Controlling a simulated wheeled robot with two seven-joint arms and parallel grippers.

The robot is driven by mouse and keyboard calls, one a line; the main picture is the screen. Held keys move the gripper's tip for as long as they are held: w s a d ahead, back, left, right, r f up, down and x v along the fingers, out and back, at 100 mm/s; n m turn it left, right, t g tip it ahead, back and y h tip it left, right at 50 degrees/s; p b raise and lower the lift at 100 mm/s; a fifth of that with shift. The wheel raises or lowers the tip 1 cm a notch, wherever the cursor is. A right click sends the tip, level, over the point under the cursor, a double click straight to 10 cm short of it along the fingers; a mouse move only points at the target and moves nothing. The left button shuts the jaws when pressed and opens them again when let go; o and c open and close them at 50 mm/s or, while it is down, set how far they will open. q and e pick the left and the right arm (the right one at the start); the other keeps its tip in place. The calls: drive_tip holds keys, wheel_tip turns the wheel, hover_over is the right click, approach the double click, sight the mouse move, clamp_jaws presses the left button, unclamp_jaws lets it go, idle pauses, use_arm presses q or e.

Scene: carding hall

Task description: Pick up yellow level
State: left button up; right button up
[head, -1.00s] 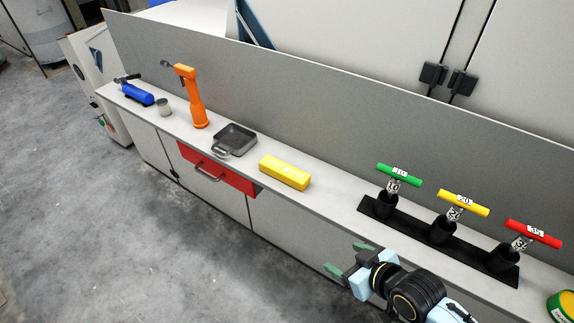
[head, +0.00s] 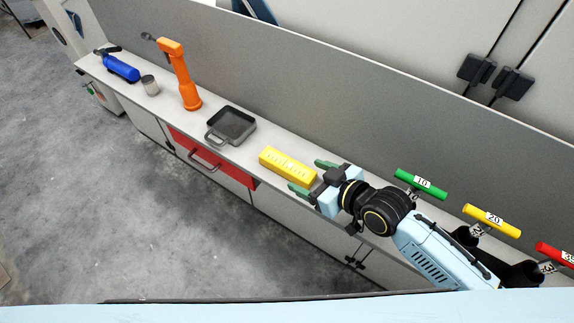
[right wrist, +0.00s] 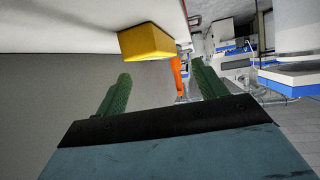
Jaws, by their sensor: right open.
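The yellow level (head: 288,164) is a yellow block lying on the narrow grey counter, between the dark square pan and my right gripper. My right gripper (head: 312,177) is open, with green fingers pointing at the level's near right end. Its jaws look empty. In the right wrist view the level (right wrist: 147,42) lies ahead of and above the open fingers (right wrist: 158,88), apart from them. My left gripper is not in view.
A dark pan (head: 231,126), an orange tool (head: 184,80), a small cup (head: 150,85) and a blue cylinder (head: 122,68) stand farther left. Green (head: 420,185), yellow (head: 490,220) and red (head: 556,254) T-handles are at right. A back panel (head: 330,110) borders the counter; a red drawer (head: 210,158) is below.

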sight(288, 163)
drive_tip(key=shift+w+a+f, duration=0.2)
drive_tip(key=shift+w+a, duration=0.05)
drive_tip(key=shift+w, duration=0.1)
drive_tip(key=shift+w+a, duration=0.1)
drive_tip(key=shift+w, duration=0.1)
drive_tip(key=x, duration=0.4)
drive_tip(key=shift+w, duration=0.35)
drive_tip(key=shift+w+a+f, duration=0.1)
drive_tip(key=shift+w+a, duration=0.05)
drive_tip(key=shift+a, duration=0.05)
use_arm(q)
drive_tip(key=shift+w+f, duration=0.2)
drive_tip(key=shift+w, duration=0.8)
use_arm(e)
drive_tip(key=c, duration=1.4)
